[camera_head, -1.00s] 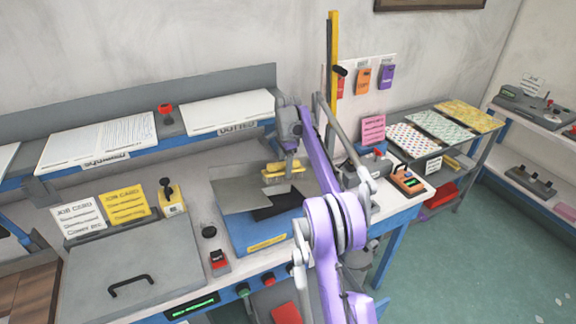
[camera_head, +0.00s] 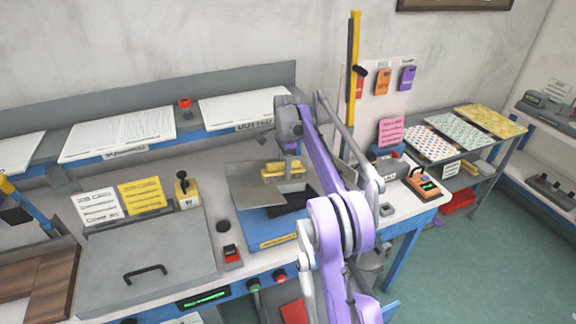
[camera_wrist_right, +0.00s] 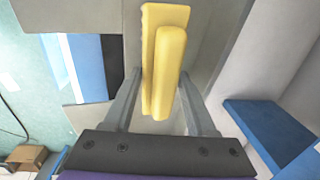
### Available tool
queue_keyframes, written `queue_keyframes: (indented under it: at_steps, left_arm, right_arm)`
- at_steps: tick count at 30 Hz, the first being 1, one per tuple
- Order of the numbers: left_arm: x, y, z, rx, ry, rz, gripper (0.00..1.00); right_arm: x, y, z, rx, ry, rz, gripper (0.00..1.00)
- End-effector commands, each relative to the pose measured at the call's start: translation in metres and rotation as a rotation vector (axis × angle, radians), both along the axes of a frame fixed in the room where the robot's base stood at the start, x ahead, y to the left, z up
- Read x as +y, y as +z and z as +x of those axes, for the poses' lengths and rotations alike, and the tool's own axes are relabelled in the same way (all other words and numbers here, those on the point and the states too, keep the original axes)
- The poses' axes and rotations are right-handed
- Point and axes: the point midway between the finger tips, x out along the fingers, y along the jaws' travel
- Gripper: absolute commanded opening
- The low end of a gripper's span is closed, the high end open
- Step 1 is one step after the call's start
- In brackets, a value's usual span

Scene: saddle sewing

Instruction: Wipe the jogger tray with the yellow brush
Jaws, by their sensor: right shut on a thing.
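The yellow brush (camera_head: 284,169) is a block held low over the grey jogger tray (camera_head: 245,200), at the tray's back right. My right gripper (camera_head: 289,158) points down and is shut on the brush. In the right wrist view the brush (camera_wrist_right: 165,65) lies between the two grey fingers of the gripper (camera_wrist_right: 160,100). The tray is a tilted grey sheet on a blue base (camera_head: 265,232). Whether the bristles touch the tray is hidden. My left gripper is not in view.
A grey lidded box (camera_head: 145,255) with a black handle stands left of the tray. A red switch (camera_head: 232,254) sits between them. A yellow post (camera_head: 353,70) rises behind the arm. An orange device (camera_head: 423,184) stands on the bench to the right.

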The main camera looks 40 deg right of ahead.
Motion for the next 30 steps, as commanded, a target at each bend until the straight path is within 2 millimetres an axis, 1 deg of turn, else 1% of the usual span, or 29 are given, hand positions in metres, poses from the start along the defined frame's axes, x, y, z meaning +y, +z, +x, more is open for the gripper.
queue_keyframes:
  at_steps: [6, 9, 16, 25, 30]
  left_arm:
    - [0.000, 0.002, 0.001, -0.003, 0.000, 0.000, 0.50]
    - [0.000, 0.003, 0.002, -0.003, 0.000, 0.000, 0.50]
    - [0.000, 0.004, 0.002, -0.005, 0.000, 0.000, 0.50]
    - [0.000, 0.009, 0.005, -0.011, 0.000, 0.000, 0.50]
    - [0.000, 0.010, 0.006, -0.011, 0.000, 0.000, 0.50]
  right_arm:
    - [0.021, 0.002, 0.006, 0.000, 0.004, 0.003, 0.00]
    - [0.027, 0.003, 0.007, 0.000, 0.002, 0.003, 0.00]
    - [0.035, 0.003, 0.010, 0.001, 0.004, 0.004, 0.00]
    - [0.059, 0.009, 0.017, 0.001, 0.004, 0.006, 0.00]
    - [0.061, 0.010, 0.017, 0.001, 0.001, 0.004, 0.00]
